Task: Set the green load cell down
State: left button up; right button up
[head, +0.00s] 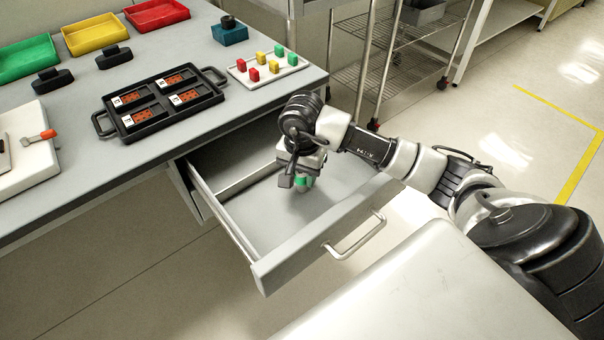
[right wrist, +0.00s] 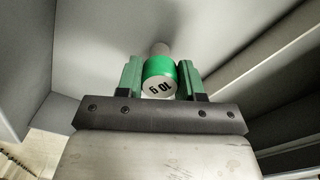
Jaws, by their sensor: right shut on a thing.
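The green load cell (right wrist: 160,70) is a small cylinder with a green band and a white end marked "10 g" in the right wrist view. My right gripper (right wrist: 160,80) has its two green fingers on either side of it, shut on it. In the head view my right gripper (head: 303,182) reaches down into the open drawer (head: 262,232). A bit of the green load cell (head: 302,181) shows beneath it. I cannot tell whether it touches the drawer floor. My left gripper is not in view.
The drawer is pulled out under the grey bench (head: 60,205) and looks otherwise empty. On the bench are a black tray (head: 160,125) with boards, a white plate (head: 262,80) with coloured blocks, and green, yellow and red bins (head: 95,33). A wire rack (head: 375,75) stands behind.

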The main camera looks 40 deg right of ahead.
jog(key=shift+f, duration=0.2)
jog(key=o, duration=1)
jog(key=shift+c, duration=0.2)
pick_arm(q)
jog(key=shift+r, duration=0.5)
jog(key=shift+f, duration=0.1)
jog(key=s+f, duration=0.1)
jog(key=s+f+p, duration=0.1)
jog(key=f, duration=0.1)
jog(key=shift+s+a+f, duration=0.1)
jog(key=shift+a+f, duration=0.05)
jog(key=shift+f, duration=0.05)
pick_arm(e)
notch_tip(320, 180, up, 12)
